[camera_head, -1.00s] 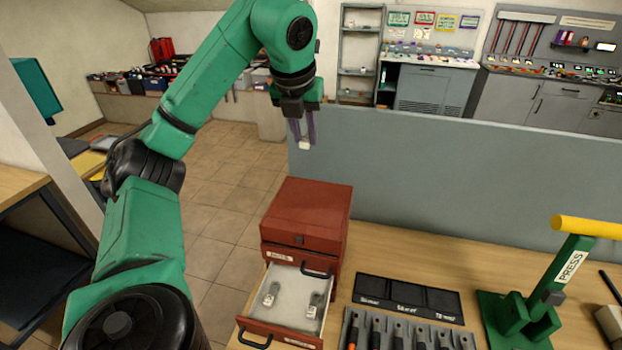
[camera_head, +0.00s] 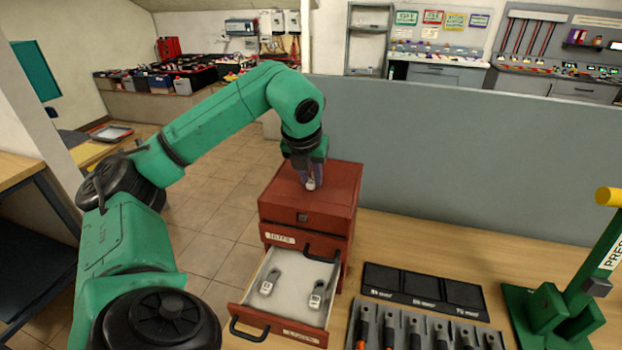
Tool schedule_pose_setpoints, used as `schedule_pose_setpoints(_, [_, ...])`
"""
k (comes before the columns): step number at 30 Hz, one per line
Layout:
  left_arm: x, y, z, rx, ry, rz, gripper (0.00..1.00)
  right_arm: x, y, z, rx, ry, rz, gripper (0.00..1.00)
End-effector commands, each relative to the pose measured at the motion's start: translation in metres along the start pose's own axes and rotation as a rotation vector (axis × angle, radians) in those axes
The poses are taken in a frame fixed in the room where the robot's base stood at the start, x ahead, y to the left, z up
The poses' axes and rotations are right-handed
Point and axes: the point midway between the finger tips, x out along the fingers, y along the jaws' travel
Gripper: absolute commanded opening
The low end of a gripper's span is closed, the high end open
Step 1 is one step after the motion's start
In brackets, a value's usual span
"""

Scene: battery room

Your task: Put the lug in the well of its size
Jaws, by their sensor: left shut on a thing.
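My left gripper (camera_head: 309,180) points down in front of the red cabinet's top, shut on a small pale thing at its fingertips, which looks like a lug (camera_head: 310,186); its size cannot be read. Two more metal lugs lie apart in the open drawer, one at the left (camera_head: 268,284) and one at the right (camera_head: 317,295). The black tray (camera_head: 425,299) on the bench has three dark square wells in a row, with white size labels along its front edge that are too small to read surely. The wells look empty. My right gripper is out of view.
The red cabinet (camera_head: 308,213) stands on the wooden bench (camera_head: 455,240) with its lower drawer (camera_head: 278,333) pulled out. A grey rack of tools (camera_head: 400,322) lies in front of the tray. A green press (camera_head: 560,300) stands at the right. A grey partition (camera_head: 480,150) runs behind.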

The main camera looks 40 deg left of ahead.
Motion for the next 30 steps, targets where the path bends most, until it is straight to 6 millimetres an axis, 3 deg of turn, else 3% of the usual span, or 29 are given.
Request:
schedule_pose_setpoints(8, [0.003, 0.000, -0.001, 0.000, 0.000, -0.001, 0.00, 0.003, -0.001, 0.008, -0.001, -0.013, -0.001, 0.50])
schedule_pose_setpoints(9, [0.002, 0.000, 0.000, 0.000, -0.001, -0.001, 0.40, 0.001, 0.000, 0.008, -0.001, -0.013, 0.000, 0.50])
schedule_pose_setpoints(10, [0.001, 0.000, 0.000, 0.000, 0.000, -0.001, 0.52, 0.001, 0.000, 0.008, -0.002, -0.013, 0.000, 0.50])
schedule_pose_setpoints(11, [0.001, 0.000, 0.000, 0.000, 0.000, -0.001, 0.55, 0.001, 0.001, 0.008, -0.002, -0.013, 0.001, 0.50])
schedule_pose_setpoints(19, [0.001, 0.000, 0.000, 0.000, 0.000, -0.001, 0.55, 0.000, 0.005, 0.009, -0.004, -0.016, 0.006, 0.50])
schedule_pose_setpoints(23, [-0.009, -0.001, 0.001, 0.000, -0.002, -0.004, 0.55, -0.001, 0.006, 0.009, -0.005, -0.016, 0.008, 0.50])
schedule_pose_setpoints(26, [-0.031, -0.001, 0.001, 0.001, -0.004, -0.006, 0.55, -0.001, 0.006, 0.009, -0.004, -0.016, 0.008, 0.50])
schedule_pose_setpoints(30, [-0.075, -0.002, 0.003, 0.001, -0.006, -0.007, 0.55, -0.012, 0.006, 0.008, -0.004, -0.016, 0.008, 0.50])
